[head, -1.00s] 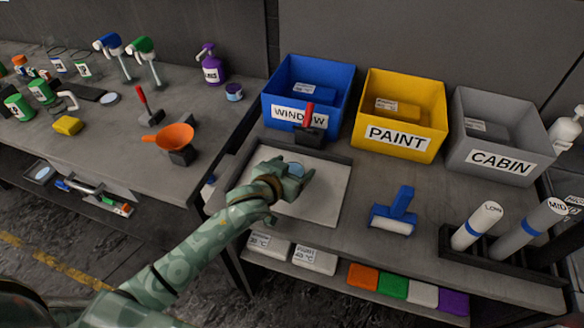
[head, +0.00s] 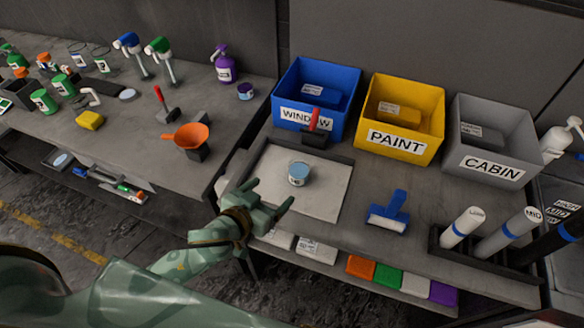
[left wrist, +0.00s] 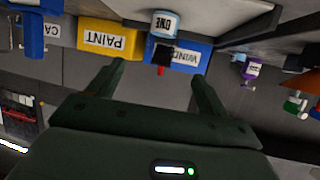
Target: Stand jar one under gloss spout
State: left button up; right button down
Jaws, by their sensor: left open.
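Jar one (head: 298,180), a small white jar with a blue top, stands upright on the pale mat (head: 325,200) of the right bench. In the left wrist view the jar (left wrist: 164,24) shows upside down, with "ONE" on its label. My left gripper (head: 271,194) is open and empty, just in front of the jar and apart from it. Its two fingers (left wrist: 153,82) show spread in the left wrist view. My right gripper is not in view. No spout has a readable gloss label; blue-topped (head: 133,50) and green-topped (head: 163,55) dispensers stand on the left bench.
Blue WINDOW (head: 303,122), yellow PAINT (head: 395,145) and grey CABIN (head: 490,168) bins line the back. An orange funnel (head: 186,136) is on the left bench. A gap separates the benches.

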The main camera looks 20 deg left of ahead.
aim_at(295, 174)
pick_arm(q)
jog(key=b+x, duration=0.2)
jog(key=x, duration=0.8)
jog(key=shift+w+f, duration=0.1)
jog(key=shift+f, duration=0.15)
jog(key=b+x, duration=0.1)
jog(key=x, duration=0.5)
jog(key=shift+b, duration=0.35)
jog(key=shift+a, duration=0.1)
jog(key=shift+c, duration=0.3)
jog(key=c, duration=1.1)
jog(key=shift+r, duration=0.15)
